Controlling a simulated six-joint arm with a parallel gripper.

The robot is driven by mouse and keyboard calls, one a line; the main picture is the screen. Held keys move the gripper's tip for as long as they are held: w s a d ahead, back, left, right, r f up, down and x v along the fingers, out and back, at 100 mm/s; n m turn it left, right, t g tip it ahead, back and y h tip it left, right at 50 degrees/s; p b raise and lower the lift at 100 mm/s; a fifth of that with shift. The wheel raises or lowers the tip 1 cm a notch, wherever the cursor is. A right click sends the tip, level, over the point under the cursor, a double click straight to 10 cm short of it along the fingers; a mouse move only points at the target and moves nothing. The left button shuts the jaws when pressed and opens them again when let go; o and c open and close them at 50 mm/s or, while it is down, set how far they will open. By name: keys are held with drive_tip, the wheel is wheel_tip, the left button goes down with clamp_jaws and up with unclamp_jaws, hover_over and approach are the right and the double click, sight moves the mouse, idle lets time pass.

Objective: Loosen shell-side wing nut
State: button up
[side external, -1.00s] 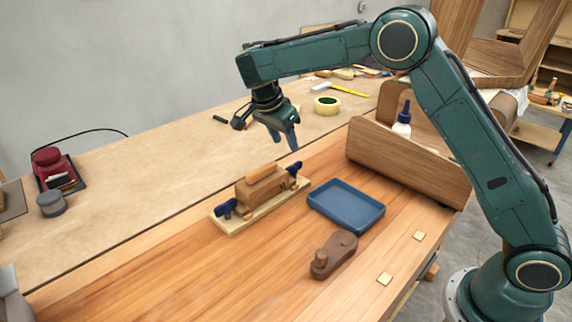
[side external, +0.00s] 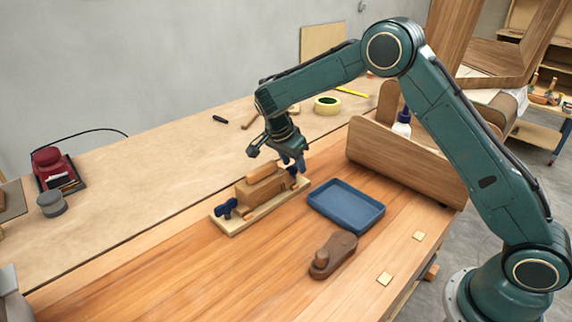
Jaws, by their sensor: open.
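The wooden bending form (side external: 260,190) sits on a pale base board (side external: 236,225) on the workbench. A blue wing nut (side external: 226,210) is at its left end, clear of my gripper. Another blue wing nut (side external: 292,171) is at its right end, partly hidden by my gripper. My gripper (side external: 292,162) is open and points down over that right end, its fingers at or just above the right wing nut. I cannot tell whether they touch it. Which wing nut is the shell-side one cannot be told from this view.
A blue tray (side external: 347,222) lies right of the form, and a brown block plane (side external: 333,254) lies in front of it. A curved wooden shell (side external: 408,165) stands behind the tray. Yellow tape (side external: 327,105) lies farther back. The bench's front left is clear.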

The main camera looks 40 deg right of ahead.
drive_tip(key=shift+c, duration=0.2)
clamp_jaws()
drive_tip(key=shift+n, duration=0.3)
drive_tip(key=n+t, duration=0.1)
drive_tip(key=n, duration=0.3)
drive_tip(key=shift+s+t+y, duration=0.2)
drive_tip(key=shift+t+y, duration=0.1)
drive_tip(key=shift+t, duration=0.1)
drive_tip(key=n+t+y, duration=0.1)
drive_tip(key=n, duration=0.3)
drive_tip(key=shift+s+d+n, duration=0.1)
drive_tip(key=shift+d+n, duration=0.05)
drive_tip(key=shift+n, duration=0.25)
drive_tip(key=n+t+y, duration=0.1)
drive_tip(key=n, duration=0.2)
drive_tip(key=shift+d+n, duration=0.1)
drive_tip(key=shift+n, duration=0.2)
drive_tip(key=n+y, duration=0.2)
drive_tip(key=n, duration=0.2)
drive_tip(key=shift+n, duration=0.3)
